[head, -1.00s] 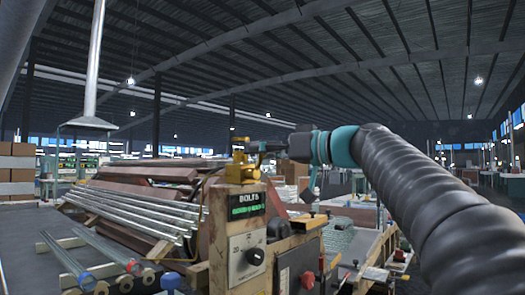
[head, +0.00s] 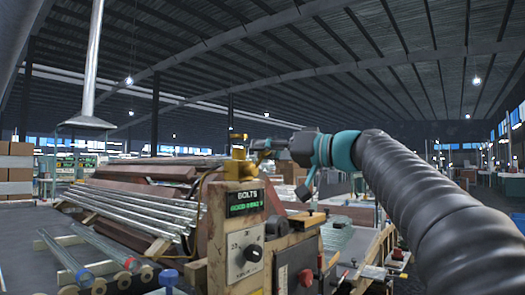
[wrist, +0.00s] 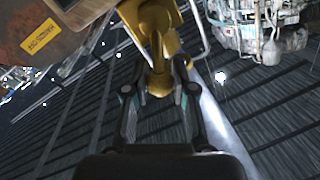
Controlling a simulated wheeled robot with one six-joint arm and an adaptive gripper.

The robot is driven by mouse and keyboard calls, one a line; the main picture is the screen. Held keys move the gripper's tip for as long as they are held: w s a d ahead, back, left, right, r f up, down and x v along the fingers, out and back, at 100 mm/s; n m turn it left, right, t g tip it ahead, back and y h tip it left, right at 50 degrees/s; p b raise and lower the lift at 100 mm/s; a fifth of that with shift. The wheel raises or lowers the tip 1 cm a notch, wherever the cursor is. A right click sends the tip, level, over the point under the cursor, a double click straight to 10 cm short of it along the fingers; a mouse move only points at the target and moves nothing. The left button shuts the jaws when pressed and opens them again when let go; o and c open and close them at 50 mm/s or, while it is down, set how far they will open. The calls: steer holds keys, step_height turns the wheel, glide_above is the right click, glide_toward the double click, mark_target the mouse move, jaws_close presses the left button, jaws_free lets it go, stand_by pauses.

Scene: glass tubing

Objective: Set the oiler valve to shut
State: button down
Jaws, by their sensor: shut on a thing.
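The oiler valve (head: 238,167) is a yellow brass fitting on top of the panel box, just above the sign reading BOLTS. In the wrist view the yellow valve body (wrist: 153,18) hangs at the top centre, and its yellow handle (wrist: 158,82) reaches down between my fingertips. My gripper (head: 257,149) comes in from the right at the height of the valve's top. In the wrist view my gripper (wrist: 158,92) is shut on the handle, one finger on each side. The valve's exact setting cannot be read.
The panel box (head: 233,240) carries a black dial (head: 253,253) below the valve. Glass tubes (head: 130,210) lie on a rack to the left. A wooden block (head: 307,220) and red knobs sit on the bench at right.

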steer(key=m, duration=0.1)
steer(key=w+m, duration=0.1)
steer(key=m, duration=0.1)
steer(key=shift+d+f+t+b, duration=0.3)
steer(key=shift+d+f, duration=0.05)
steer(key=shift+f, duration=0.05)
steer(key=shift+w+d+f+m+t+b, duration=0.25)
steer(key=shift+f+m+t, duration=0.25)
steer(key=shift+m, duration=1.35)
steer(key=shift+w+d+f+m+t+b, duration=0.2)
steer(key=shift+f+m, duration=0.55)
steer(key=shift+m, duration=1.15)
steer(key=shift+w+d+f+m+t+b, duration=0.15)
steer(key=shift+f+m+t+b, duration=0.3)
steer(key=shift+m, duration=1.4)
steer(key=shift+f, duration=0.2)
steer(key=c, duration=0.9)
jaws_free()
steer(key=v, duration=1.2)
steer(key=shift+r, duration=0.15)
